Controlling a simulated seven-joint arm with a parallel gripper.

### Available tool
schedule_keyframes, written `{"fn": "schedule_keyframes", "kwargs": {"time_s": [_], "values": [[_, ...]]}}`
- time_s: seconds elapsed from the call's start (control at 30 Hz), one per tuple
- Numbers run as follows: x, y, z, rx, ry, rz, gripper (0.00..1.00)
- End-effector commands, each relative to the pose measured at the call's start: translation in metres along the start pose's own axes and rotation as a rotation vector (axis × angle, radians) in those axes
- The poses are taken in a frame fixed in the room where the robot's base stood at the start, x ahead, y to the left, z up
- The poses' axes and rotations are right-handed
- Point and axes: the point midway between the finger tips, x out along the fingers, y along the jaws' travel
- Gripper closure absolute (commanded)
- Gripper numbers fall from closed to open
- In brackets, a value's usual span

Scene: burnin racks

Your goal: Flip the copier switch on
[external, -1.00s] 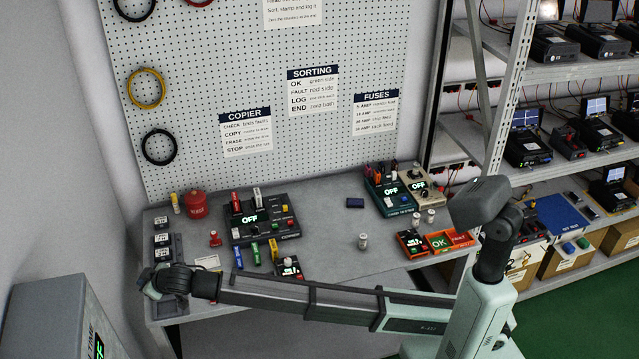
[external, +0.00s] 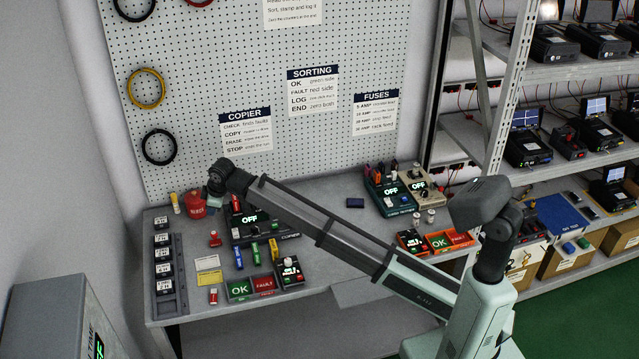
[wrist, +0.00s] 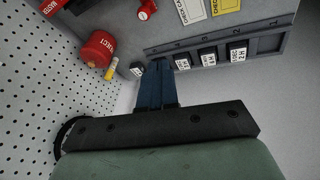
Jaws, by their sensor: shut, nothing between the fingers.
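The copier (external: 266,229) is a dark box on the bench with a lit display (external: 250,218) reading OFF. Coloured sticks lie in front of it. My arm crosses over its upper right part, so I cannot make out its switch. My gripper (external: 213,203) is above the bench at the copier's upper left, near the red can (external: 192,209). In the wrist view my gripper (wrist: 160,80) is shut, with its dark fingers together and nothing between them.
A rack (external: 178,300) of small labelled blocks runs along the left side. Green OK and red FAULT trays (external: 238,289) and a small red-and-black device (external: 290,273) stand in front. The fuse units (external: 388,200) stand to the right. A pegboard (external: 200,90) rises behind.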

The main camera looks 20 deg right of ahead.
Motion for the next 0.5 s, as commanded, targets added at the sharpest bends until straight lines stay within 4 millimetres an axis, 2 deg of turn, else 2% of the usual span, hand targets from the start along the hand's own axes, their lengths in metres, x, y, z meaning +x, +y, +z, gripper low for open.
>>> {"fn": "schedule_keyframes", "kwargs": {"time_s": [0.03,0.2,0.4,0.5], "values": [[0.003,0.015,0.013,-0.016,-0.012,-0.028,1.0],[0.008,0.051,0.047,-0.093,-0.027,-0.124,1.0],[0.01,0.078,0.076,-0.16,-0.022,-0.206,1.0],[0.01,0.085,0.083,-0.18,-0.017,-0.229,1.0]]}}
